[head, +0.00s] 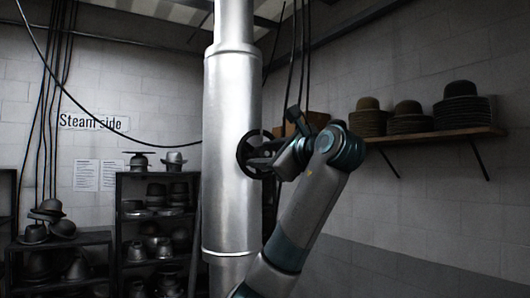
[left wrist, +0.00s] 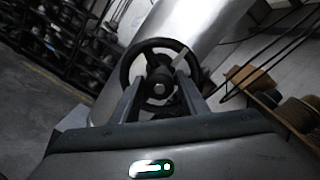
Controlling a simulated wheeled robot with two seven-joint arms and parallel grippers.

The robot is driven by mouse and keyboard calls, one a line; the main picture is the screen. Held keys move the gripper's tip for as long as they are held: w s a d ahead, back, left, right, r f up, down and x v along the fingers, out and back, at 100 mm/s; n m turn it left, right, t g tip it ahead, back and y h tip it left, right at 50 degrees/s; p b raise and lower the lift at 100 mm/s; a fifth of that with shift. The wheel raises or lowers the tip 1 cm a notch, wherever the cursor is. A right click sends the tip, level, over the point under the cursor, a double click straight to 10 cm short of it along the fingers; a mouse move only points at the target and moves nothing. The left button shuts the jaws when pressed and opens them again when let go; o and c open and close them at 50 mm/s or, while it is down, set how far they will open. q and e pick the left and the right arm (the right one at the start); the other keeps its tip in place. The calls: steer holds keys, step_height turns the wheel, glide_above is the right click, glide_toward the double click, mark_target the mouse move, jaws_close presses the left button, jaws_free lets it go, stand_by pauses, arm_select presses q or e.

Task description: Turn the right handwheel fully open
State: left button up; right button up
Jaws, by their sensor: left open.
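A dark spoked handwheel (head: 241,157) is mounted on the side of a thick metal column (head: 230,100). It is the only handwheel in view, and I cannot tell how far it is turned. My left gripper (head: 258,160) is at the wheel from the right, its fingers overlapping it in the head view. In the left wrist view the open fingers of the gripper (left wrist: 160,88) stand on either side of the hub, in front of the wheel (left wrist: 155,43). Whether they touch the spokes or rim I cannot tell. My right gripper is out of view.
A wall shelf (head: 430,137) with stacked hats stands behind on the right. Dark racks (head: 122,215) with hat forms are at the left, below a "Steam side" sign (head: 93,122). Cables hang at the left and behind the column.

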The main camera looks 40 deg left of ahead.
arm_select(q)
steer(key=shift+c, duration=0.6)
steer(key=c, duration=0.6)
steer(key=shift+c, duration=0.2)
